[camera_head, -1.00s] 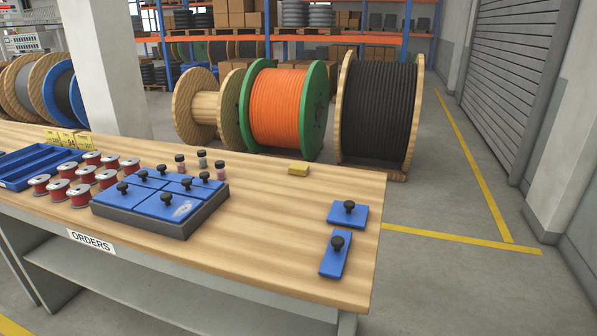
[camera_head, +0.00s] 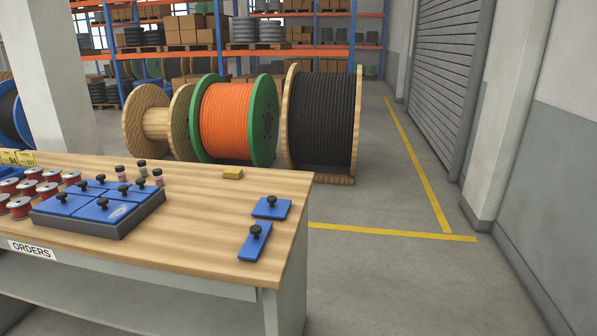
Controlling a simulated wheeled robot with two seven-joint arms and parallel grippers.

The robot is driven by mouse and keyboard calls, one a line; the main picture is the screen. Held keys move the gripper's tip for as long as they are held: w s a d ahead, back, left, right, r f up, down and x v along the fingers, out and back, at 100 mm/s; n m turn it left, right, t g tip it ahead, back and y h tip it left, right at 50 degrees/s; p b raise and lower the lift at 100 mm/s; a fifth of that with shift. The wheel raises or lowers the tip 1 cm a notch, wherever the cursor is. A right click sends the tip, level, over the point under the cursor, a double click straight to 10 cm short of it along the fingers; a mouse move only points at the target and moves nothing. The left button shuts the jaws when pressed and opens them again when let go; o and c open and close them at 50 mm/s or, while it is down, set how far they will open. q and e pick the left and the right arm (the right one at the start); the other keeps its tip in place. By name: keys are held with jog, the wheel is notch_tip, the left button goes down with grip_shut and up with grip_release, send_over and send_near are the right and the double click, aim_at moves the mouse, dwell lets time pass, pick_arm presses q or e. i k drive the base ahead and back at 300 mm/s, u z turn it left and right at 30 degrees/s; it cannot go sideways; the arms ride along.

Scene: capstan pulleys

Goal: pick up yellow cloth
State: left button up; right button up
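Neither of my grippers is in view.
The wooden table (camera_head: 205,235) holds a grey block with blue knobbed plates (camera_head: 101,202), several red spools (camera_head: 20,207) and small bottles. Two blue knobbed plates (camera_head: 271,207) lie at its right end. Large cable drums (camera_head: 227,121) stand behind. Floor right of the table (camera_head: 385,280) is clear.

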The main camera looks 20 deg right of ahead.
aim_at(229, 173)
jog(key=z, duration=1.8)
jog(key=i, duration=4.7)
jog(key=u, duration=3.5)
